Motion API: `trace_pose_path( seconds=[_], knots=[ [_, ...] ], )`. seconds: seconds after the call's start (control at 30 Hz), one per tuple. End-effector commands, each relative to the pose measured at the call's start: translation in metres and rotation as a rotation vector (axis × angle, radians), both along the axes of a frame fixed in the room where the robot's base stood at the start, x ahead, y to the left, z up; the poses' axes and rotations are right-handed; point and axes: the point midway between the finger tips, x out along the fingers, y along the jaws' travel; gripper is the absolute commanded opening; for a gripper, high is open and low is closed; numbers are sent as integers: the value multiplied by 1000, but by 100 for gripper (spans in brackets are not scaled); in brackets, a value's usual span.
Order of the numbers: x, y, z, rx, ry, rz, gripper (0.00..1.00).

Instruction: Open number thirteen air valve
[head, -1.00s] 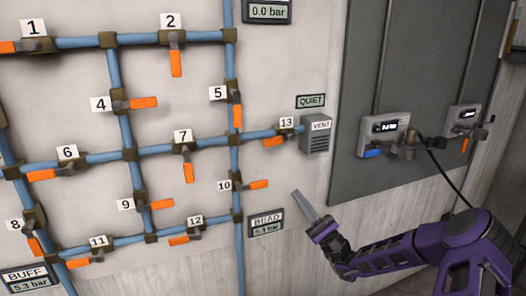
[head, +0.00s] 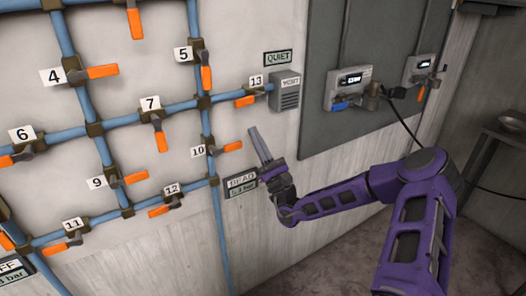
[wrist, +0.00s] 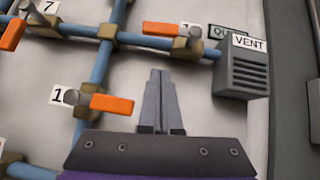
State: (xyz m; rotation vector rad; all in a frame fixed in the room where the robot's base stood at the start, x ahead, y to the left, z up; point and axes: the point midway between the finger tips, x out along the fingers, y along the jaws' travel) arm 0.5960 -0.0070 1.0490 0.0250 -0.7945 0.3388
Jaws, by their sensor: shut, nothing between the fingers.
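The number thirteen valve has an orange handle (head: 247,101) at the right end of a blue pipe, under its "13" label (head: 256,80) and beside the grey VENT box (head: 286,94). The handle lies along the pipe, pointing left. In the wrist view, the orange handle (wrist: 158,28) shows above and in front of my fingers, with its label partly hidden. My gripper (head: 258,140) is shut and empty, below and slightly right of the valve, apart from it. It also shows in the wrist view (wrist: 158,78), fingertips pointing up the wall.
The number ten valve handle (head: 230,147) is close on my gripper's left, with the BEAD gauge (head: 241,184) below. Number seven's handle (head: 160,139) is farther left. A dark panel (head: 380,60) with wall meters is to the right. Bare wall lies between gripper and panel.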

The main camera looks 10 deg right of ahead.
Motion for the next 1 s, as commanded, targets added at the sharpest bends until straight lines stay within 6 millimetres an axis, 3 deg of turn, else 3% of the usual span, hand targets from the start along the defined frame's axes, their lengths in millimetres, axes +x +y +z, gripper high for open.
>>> trace_pose_path(
  seconds=[0.1, 0.33, 1.0],
  knots=[
    [16, 7, 18, -1, -2, 0, 0],
    [12, 10, 48, -2, -1, 1, 0],
    [12, 13, 65, -1, 0, 1, 0]
  ],
)
